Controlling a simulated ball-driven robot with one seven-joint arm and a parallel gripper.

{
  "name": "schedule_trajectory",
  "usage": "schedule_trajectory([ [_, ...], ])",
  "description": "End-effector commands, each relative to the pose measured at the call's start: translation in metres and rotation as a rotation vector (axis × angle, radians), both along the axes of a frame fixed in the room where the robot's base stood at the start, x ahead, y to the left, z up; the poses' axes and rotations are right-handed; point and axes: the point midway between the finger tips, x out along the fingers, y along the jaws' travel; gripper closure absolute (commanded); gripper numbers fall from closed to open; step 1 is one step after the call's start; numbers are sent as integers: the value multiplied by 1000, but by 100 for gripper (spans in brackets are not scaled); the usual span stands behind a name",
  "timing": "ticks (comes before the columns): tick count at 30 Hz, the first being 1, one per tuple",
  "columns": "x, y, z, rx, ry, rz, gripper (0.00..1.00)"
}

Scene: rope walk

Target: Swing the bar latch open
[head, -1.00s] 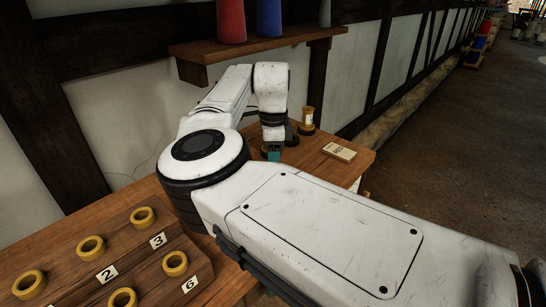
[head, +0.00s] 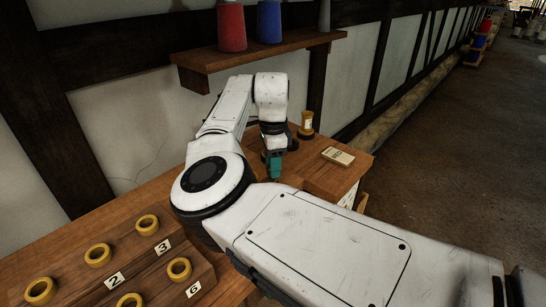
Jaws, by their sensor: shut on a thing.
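My gripper (head: 274,168) points down near the right end of the wooden table (head: 316,178), with its teal fingers partly in view. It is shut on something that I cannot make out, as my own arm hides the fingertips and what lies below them. No bar latch can be picked out in the head view; if it is at the gripper, it is hidden.
A pale labelled block (head: 338,156) lies right of the gripper, and a yellow-capped spool (head: 306,124) stands behind it. A board with yellow rings (head: 98,255) and number tags is at front left. A shelf (head: 255,58) holds red (head: 231,27) and blue (head: 269,22) cones.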

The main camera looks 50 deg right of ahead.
Motion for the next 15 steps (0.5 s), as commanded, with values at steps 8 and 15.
schedule_trajectory([
  [8, -2, -1, 6, -1, 6, 255, 91],
  [15, -1, 0, 5, 1, 4, 484, 91],
])
